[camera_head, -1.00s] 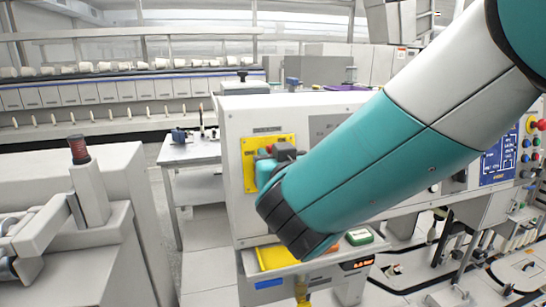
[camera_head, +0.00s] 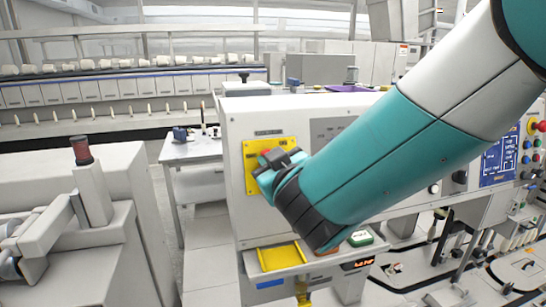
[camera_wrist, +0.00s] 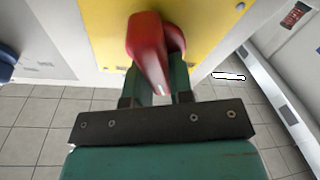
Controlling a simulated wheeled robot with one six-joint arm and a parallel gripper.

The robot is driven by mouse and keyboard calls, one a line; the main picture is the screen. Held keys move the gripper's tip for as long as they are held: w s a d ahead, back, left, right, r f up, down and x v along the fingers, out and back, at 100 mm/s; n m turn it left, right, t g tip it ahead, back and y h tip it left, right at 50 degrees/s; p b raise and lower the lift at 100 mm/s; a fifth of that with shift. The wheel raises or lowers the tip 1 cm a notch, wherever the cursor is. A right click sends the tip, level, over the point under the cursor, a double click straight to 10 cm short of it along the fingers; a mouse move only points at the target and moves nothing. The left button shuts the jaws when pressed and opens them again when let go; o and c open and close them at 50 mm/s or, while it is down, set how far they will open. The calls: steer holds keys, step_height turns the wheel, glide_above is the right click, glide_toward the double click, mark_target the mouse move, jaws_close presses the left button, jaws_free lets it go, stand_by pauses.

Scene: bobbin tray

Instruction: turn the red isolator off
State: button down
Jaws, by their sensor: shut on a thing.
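The red isolator handle (camera_wrist: 146,48) stands out from its yellow plate (camera_wrist: 100,22) in the wrist view. My gripper (camera_wrist: 156,76) has one dark green finger on each side of the handle and is shut on it. In the head view the yellow plate (camera_head: 251,172) is on the left end of the pale machine's front panel. There my gripper (camera_head: 273,168) is tilted against the plate, and my wrist and fingers hide most of the handle.
Below the plate is a yellow tray (camera_head: 283,257) on a small shelf, with a green-topped item (camera_head: 360,238) to its right. A blue screen (camera_head: 497,160) and buttons are further right. A grey machine (camera_head: 120,180) stands at left, with a small table (camera_head: 193,150) behind.

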steer(key=n+g+y+p, duration=0.1)
steer(key=n+p, duration=0.2)
steer(key=n, duration=0.1)
steer(key=shift+s+a+r, duration=0.1)
steer(key=shift+a, duration=0.05)
steer(key=n+g+p, duration=0.1)
steer(key=n+p, duration=0.3)
steer(key=shift+a, duration=0.15)
steer(key=n+p, duration=0.2)
steer(key=n+g+p, duration=0.1)
steer(key=p, duration=0.1)
steer(key=shift+s+f+n+p, duration=0.15)
steer(key=shift+f+n+p, duration=0.15)
steer(key=shift+f+n, duration=0.1)
steer(key=shift+f+n+p, duration=0.3)
steer(key=shift+n+p, duration=0.85)
steer(key=shift+n, duration=0.05)
steer(key=shift+f+g, duration=0.1)
steer(key=shift+g, duration=0.2)
steer(key=c, duration=1)
jaws_free()
steer(key=shift+a, duration=0.1)
steer(key=shift+s, duration=0.1)
